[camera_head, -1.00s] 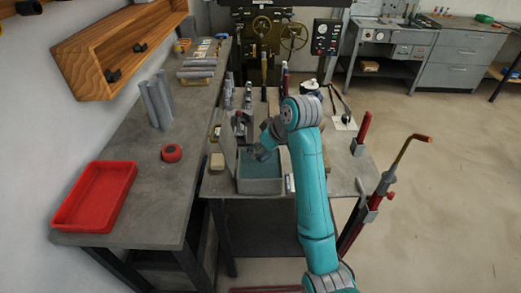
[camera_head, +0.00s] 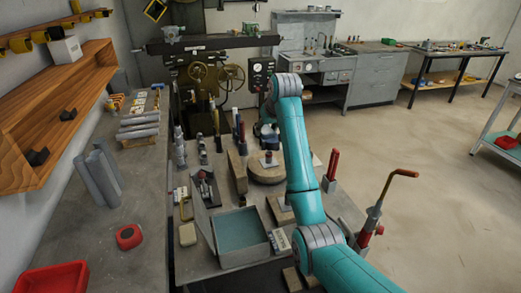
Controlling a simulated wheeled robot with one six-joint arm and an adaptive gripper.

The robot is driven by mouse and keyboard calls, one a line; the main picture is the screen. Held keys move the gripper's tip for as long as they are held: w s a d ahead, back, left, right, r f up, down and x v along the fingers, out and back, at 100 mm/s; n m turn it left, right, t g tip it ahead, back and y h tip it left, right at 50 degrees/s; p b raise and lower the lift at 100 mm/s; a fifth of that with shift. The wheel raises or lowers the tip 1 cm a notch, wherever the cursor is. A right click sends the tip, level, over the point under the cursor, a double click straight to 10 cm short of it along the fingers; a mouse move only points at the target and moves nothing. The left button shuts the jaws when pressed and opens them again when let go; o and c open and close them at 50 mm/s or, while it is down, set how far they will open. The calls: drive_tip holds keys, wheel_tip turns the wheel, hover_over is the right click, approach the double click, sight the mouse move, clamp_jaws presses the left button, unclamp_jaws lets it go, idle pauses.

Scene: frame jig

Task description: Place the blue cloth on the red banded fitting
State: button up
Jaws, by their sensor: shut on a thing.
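I cannot clearly pick out the blue cloth. A small upright fitting with a reddish band (camera_head: 268,158) stands on a round wooden board (camera_head: 267,174) on the grey bench, just left of my arm.
A grey open tray with a teal inside (camera_head: 240,230) sits at the bench front. Several upright tools and posts stand behind it. A red clamp (camera_head: 332,165) and an orange-handled bar (camera_head: 385,200) rise at the right edge. A side bench (camera_head: 140,205) runs along the left.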

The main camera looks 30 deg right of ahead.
sight(274, 137)
drive_tip(key=shift+w+d+r+m, duration=0.15)
drive_tip(key=shift+w+d+r, duration=0.1)
drive_tip(key=shift+d, duration=0.3)
drive_tip(key=shift+w+d+r+m, duration=0.15)
drive_tip(key=shift+w+d, duration=0.1)
drive_tip(key=shift+d, duration=0.3)
drive_tip(key=shift+d+f+h, duration=0.1)
drive_tip(key=shift+f+h, duration=0.2)
wheel_tip(274, 137, down, 9)
drive_tip(key=shift+f, duration=0.1)
drive_tip(key=shift+f, duration=0.15)
drive_tip(key=o, duration=0.9)
drive_tip(key=shift+o, duration=0.2)
drive_tip(key=shift+r, duration=0.4)
drive_tip(key=v, duration=1.1)
drive_tip(key=shift+s+r, duration=0.2)
